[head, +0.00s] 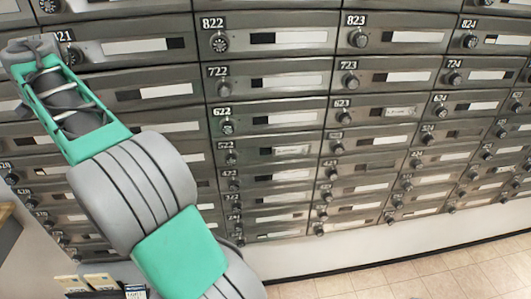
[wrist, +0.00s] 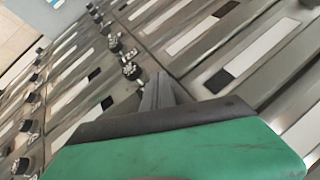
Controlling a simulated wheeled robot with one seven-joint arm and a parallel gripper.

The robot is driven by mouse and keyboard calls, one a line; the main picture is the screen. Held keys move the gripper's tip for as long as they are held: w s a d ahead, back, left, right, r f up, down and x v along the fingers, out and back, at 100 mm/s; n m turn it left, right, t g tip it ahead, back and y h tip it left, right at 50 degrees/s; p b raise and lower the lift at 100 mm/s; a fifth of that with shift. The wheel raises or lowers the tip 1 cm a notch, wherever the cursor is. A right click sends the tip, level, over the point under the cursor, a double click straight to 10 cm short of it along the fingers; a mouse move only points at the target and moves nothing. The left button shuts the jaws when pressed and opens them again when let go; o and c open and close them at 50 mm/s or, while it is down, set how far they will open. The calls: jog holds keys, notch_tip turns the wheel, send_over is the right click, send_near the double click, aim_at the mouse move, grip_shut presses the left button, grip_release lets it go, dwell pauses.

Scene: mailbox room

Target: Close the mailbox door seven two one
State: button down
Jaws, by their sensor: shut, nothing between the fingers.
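The mailbox door just below the one whose plate ends in 21 (head: 120,44) fits number 721 (head: 155,92). Its own number plate and knob are hidden behind my arm. Its visible right part looks about flush with its neighbours; I cannot tell whether it is fully closed. My gripper (head: 28,50) is at the upper left of the head view, in front of the left column of doors. In the wrist view my gripper's fingers (wrist: 157,92) are together and empty, close to the door fronts and near a dial knob. Contact with a door cannot be told.
A grey wall of mailboxes fills the view, with doors 722 (head: 265,80) and 822 (head: 268,40) to the right. Dial knobs stick out from the doors. Tiled floor (head: 430,280) is clear at the lower right. A brown-topped edge (head: 6,212) shows at the far left.

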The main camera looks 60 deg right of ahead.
jog(key=shift+a, duration=0.25)
jog(key=shift+d, duration=0.1)
